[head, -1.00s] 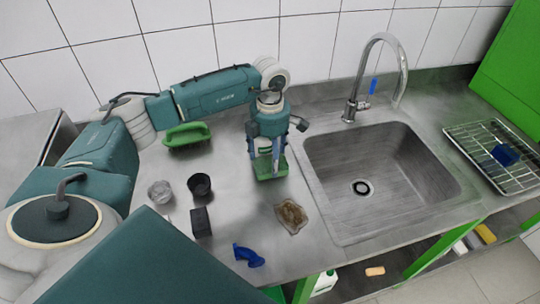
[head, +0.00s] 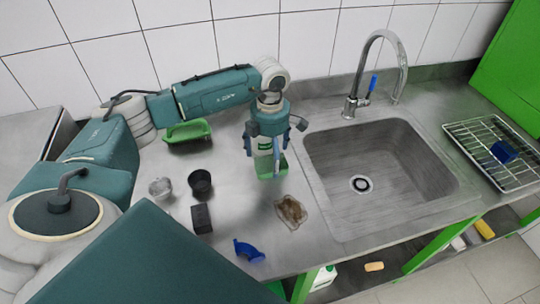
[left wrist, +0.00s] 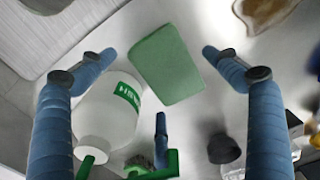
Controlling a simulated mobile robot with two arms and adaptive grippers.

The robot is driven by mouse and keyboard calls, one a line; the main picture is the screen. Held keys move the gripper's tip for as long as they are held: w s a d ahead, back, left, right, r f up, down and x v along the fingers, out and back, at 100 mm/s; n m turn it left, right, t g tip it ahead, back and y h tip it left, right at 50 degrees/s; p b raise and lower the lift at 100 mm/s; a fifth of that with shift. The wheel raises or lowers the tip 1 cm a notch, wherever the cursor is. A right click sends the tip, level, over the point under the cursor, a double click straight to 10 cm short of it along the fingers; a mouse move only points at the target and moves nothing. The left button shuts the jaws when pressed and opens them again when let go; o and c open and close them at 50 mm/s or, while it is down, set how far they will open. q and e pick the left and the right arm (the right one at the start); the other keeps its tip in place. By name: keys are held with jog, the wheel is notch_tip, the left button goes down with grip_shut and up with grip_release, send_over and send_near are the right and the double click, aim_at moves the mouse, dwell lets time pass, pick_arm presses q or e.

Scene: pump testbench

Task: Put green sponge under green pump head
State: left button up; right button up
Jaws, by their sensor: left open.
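The green sponge (left wrist: 166,63) lies flat on the steel counter in the left wrist view, beside the base of a white bottle (left wrist: 112,108) with a green label. My right gripper is not in view.
Two small cups, the dark one (head: 200,183) and a clear one, a black block (head: 202,219) and a blue pipe piece (head: 248,252) lie left and front.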

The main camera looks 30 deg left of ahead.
pick_arm(q)
notch_tip(320, 180, up, 11)
jog(key=b, duration=0.3)
jog(key=shift+f, duration=0.15)
jog(key=shift+r, duration=0.5)
